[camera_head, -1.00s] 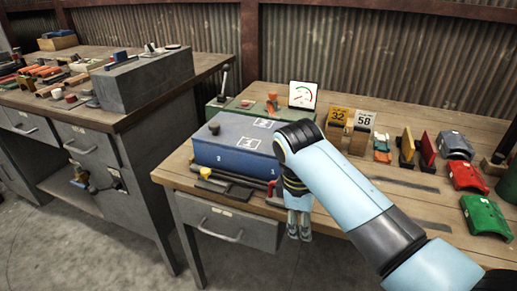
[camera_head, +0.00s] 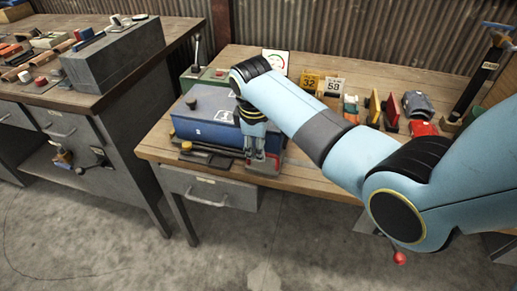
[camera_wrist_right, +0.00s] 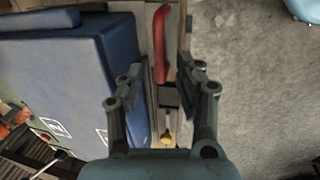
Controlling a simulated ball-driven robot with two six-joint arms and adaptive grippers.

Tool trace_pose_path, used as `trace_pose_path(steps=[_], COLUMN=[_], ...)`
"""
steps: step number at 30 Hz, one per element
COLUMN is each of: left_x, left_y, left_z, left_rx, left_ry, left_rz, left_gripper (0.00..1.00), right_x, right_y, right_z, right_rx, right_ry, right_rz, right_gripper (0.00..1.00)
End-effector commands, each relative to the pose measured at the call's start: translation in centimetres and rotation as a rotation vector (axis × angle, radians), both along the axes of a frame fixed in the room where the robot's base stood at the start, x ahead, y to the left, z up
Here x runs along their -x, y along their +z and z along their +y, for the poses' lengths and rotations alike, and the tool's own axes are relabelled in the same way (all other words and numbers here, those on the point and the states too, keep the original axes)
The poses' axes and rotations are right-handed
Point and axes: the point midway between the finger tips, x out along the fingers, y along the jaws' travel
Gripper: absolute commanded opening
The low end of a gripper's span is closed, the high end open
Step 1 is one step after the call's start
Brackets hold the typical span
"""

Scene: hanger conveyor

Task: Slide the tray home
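A blue box-like unit (camera_head: 200,128) with white labels sits at the bench's front left; I cannot tell whether it is the tray. It also shows in the wrist view (camera_wrist_right: 75,75). Dark rails (camera_head: 212,158) run along its front edge. My right gripper (camera_head: 262,160) points down at its front right corner. In the wrist view the fingers (camera_wrist_right: 157,85) are spread, with a red handle (camera_wrist_right: 162,45) in line with the gap, beside the blue unit. A yellow knob (camera_wrist_right: 167,137) is lower down. Contact with the handle cannot be told. My left gripper is out of view.
A drawer (camera_head: 209,192) is under the bench front. Behind the blue unit are a green box (camera_head: 210,74) and a gauge (camera_head: 275,62). Number cards (camera_head: 333,87) and coloured blocks (camera_head: 391,110) stand to the right. A second bench (camera_head: 90,100) is at left.

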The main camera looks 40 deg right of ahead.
Motion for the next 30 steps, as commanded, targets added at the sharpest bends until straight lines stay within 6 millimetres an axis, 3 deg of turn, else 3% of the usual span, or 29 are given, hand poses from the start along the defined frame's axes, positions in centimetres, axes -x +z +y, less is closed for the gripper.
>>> trace_pose_path(steps=[5, 13, 21, 30], left_x=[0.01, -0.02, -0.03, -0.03], left_y=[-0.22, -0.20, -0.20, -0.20], left_z=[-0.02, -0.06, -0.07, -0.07], left_rx=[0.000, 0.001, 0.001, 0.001], left_ry=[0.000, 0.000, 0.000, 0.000], left_rz=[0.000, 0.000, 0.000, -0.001], left_gripper=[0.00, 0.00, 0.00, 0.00], right_x=[-0.14, -0.15, -0.15, -0.15], right_y=[-1.28, -1.37, -1.36, -1.36], right_z=[-0.23, -0.24, -0.23, -0.22], right_rx=[0.000, 0.000, 0.000, 0.000], right_ry=[0.000, 0.000, 0.000, 0.000], right_rz=[0.000, 0.000, 0.000, 0.000], right_gripper=[0.34, 0.34, 0.00, 0.00])
